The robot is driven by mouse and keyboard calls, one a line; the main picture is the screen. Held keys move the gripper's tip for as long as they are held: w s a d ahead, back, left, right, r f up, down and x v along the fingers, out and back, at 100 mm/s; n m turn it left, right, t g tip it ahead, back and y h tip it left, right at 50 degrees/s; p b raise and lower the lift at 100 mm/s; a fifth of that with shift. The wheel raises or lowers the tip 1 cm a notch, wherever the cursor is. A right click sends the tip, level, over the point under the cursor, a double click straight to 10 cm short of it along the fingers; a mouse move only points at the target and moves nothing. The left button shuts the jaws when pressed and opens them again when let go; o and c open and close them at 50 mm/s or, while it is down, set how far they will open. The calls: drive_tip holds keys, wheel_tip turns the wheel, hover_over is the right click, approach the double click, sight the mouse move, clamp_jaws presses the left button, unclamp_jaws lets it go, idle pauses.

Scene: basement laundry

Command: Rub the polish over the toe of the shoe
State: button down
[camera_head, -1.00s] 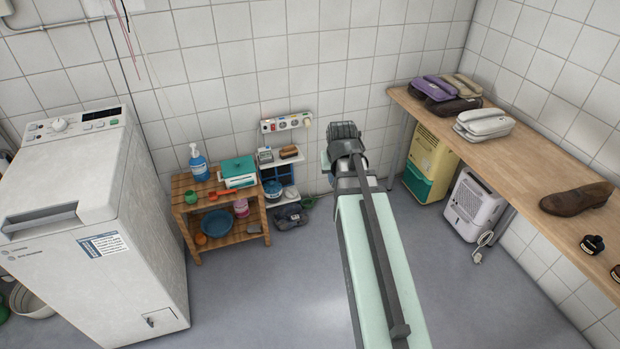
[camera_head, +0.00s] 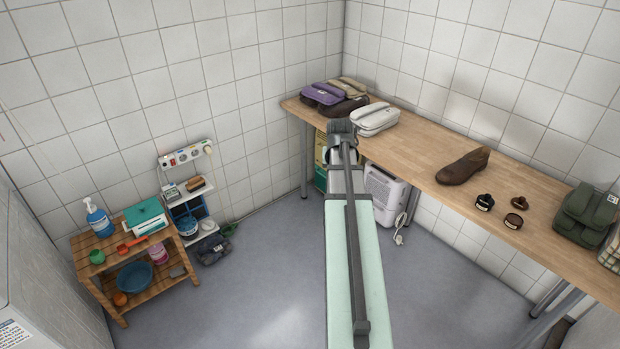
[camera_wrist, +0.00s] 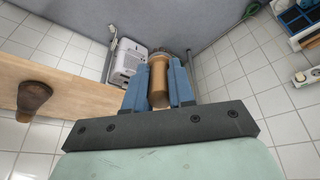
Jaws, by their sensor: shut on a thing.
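The brown leather shoe (camera_head: 463,168) stands on the wooden bench along the right wall, its toe toward the left and front. It also shows at the left edge of the wrist view (camera_wrist: 34,97). In the wrist view my gripper (camera_wrist: 158,78) has its blue fingers shut on a tan, rounded wooden handle (camera_wrist: 158,82); its far end is partly hidden. In the head view my arm hides the fingers and held thing. Small dark polish containers (camera_head: 484,202) (camera_head: 513,220) stand right of the shoe.
A small brown piece (camera_head: 519,203) lies by the containers. A white case (camera_head: 375,119) and purple bag (camera_head: 328,92) lie at the bench's (camera_head: 425,155) far end, a green bag (camera_head: 585,214) at its right. Bare wood lies between white case and shoe.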

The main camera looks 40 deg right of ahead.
drive_tip(key=s+d+m+g, duration=0.1)
drive_tip(key=s+d+m, duration=0.1)
drive_tip(key=s+d, duration=0.65)
drive_tip(key=s+d+r+m, duration=0.1)
drive_tip(key=s+d+m, duration=0.15)
drive_tip(key=d, duration=1.15)
drive_tip(key=s+d+m+g, duration=0.1)
drive_tip(key=s+d, duration=0.6)
drive_tip(key=d, duration=0.4)
drive_tip(key=w+d+r+m+g+h, duration=0.1)
drive_tip(key=d+m, duration=0.3)
drive_tip(key=d, duration=0.6)
drive_tip(key=shift+w+d, duration=0.2)
drive_tip(key=shift+d, duration=0.1)
